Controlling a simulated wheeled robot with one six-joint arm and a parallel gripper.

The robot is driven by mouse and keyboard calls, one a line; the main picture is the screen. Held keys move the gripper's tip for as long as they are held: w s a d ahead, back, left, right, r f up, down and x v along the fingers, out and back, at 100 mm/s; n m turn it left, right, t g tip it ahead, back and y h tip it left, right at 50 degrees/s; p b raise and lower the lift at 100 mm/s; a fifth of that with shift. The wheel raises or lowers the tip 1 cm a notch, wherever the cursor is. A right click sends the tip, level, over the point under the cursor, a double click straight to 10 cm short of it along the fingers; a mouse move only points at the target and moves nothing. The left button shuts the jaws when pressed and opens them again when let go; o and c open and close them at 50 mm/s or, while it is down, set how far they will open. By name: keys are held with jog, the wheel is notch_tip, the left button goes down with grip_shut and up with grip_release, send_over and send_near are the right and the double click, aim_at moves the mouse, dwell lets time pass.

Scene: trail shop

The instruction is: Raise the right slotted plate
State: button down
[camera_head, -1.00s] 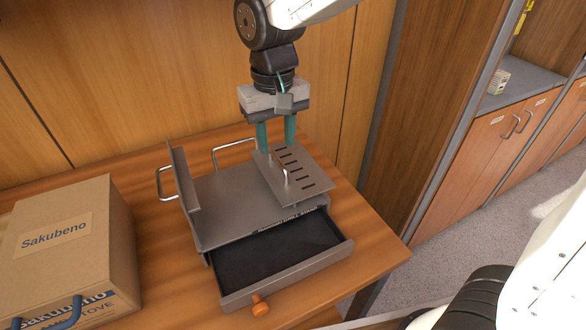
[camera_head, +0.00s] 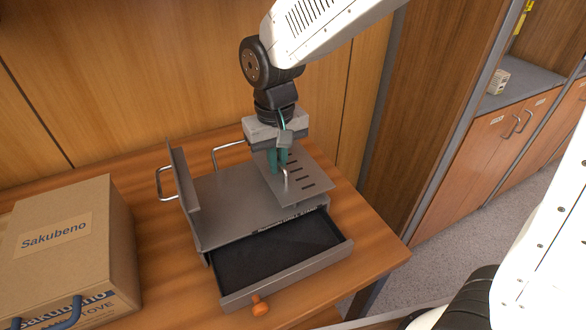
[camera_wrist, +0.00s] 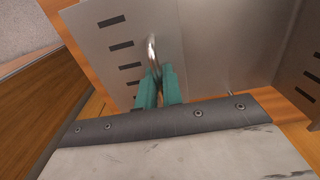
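The right slotted plate (camera_head: 309,179) is a grey metal sheet with a row of dark slots, lying low over the right side of the grey stove body (camera_head: 225,207). It also shows in the wrist view (camera_wrist: 100,35). A thin bent metal handle (camera_wrist: 152,50) stands on it. My gripper (camera_head: 278,170) is above the plate, with its teal fingers (camera_wrist: 159,78) close together around the handle, which passes between their tips. The left slotted plate (camera_head: 184,178) stands upright at the stove's left side.
A black-lined drawer (camera_head: 281,253) with an orange knob (camera_head: 260,308) is pulled out at the stove's front. Wire handles (camera_head: 229,147) stick out behind and left. A cardboard box (camera_head: 67,245) stands at the left of the wooden table (camera_head: 180,284). A wood panel rises close behind.

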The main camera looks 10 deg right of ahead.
aim_at(294, 167)
jog(key=shift+w+d+r, duration=0.2)
jog(key=shift+d+r, duration=0.45)
jog(key=shift+r, duration=0.25)
jog(key=shift+w+d+r, duration=0.2)
jog(key=shift+d+r, duration=0.4)
jog(key=shift+d, duration=0.5)
